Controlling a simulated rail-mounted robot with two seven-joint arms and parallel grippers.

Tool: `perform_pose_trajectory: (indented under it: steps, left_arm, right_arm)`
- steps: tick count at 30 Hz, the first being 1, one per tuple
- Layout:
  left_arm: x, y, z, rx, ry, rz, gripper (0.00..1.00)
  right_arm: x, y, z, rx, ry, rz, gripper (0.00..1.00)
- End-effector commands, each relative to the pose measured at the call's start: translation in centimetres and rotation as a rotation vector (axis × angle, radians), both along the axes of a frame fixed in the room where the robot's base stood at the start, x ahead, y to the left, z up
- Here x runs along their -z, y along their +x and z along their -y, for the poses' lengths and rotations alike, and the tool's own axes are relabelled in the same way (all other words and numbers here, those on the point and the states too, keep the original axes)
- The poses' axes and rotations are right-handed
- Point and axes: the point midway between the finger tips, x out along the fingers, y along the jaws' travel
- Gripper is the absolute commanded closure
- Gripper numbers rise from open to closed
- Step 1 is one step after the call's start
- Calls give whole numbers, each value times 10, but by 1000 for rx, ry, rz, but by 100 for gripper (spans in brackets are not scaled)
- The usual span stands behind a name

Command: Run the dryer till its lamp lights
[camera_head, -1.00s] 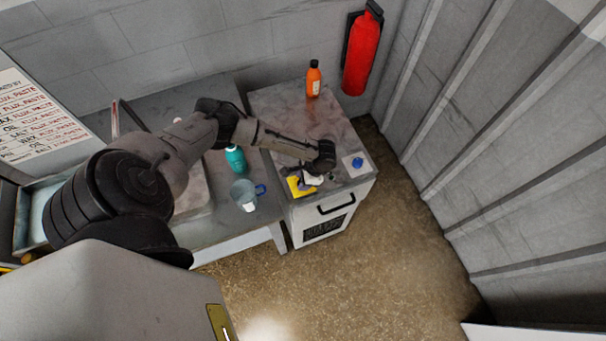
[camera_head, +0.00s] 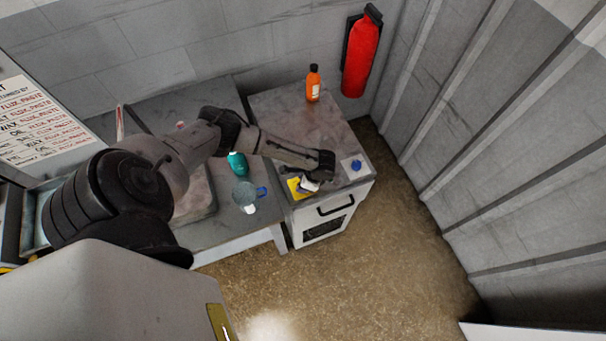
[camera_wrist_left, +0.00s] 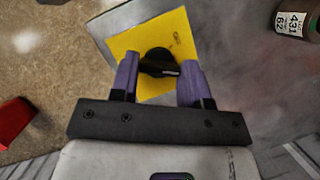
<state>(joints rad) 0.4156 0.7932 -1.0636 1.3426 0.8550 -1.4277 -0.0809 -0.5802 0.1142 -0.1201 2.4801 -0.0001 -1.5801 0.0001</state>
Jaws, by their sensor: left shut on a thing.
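The dryer looks to be the white cabinet (camera_head: 325,222) with a black handle and a dark grille on its front. On its top, near the front edge, a yellow plate (camera_head: 293,187) carries a black knob (camera_wrist_left: 157,62); the plate also shows in the wrist view (camera_wrist_left: 126,38). My left gripper (camera_wrist_left: 157,72) points down at this plate, its purple fingers shut on the knob, one on each side. In the head view the gripper (camera_head: 308,185) partly hides the knob. A blue round part (camera_head: 356,164) sits on a pale plate to the right; I cannot tell whether it is lit.
An orange bottle (camera_head: 313,84) stands at the back of the cabinet top. A red extinguisher (camera_head: 361,55) hangs on the wall.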

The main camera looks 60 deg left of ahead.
Motion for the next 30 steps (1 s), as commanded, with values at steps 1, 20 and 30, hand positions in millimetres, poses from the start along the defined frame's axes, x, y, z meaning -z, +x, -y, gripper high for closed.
perform_pose_trajectory:
  steps: [1,20,30]
  left_arm:
    - [-1,1,1,3,-2,1,81]
    - [-1,1,1,1,-1,-1,32]
    - [-45,16,11,1,-1,3,32]
  right_arm:
    - [0,0,0,0,0,0,100]
    - [0,0,3,-7,-11,0,100]
    - [0,0,1,-4,-5,0,100]
